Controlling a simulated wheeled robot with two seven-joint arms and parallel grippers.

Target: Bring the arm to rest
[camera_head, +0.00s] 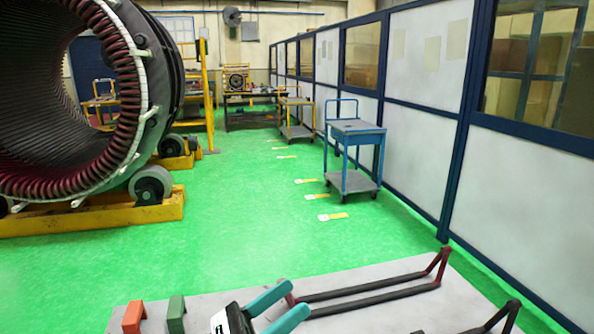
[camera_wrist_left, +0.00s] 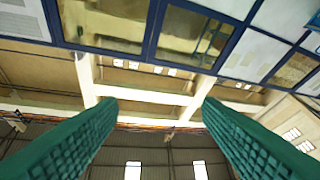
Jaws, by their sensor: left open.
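My left gripper (camera_head: 290,305) shows at the bottom of the head view, with two teal fingers spread apart and nothing between them. It is over the grey table (camera_head: 210,300), near the black bars. In the left wrist view the two green ridged fingers (camera_wrist_left: 155,115) stand wide apart. Between them only the far wall, windows and roof show. My right gripper is not in view.
An orange block (camera_head: 134,316) and a green block (camera_head: 176,314) stand on the table, left of my gripper. Black bars with dark red ends (camera_head: 370,292) lie right of it. A large stator (camera_head: 130,90) stands on yellow rollers at left. A blue cart (camera_head: 356,128) stands by the partition. The green floor between is clear.

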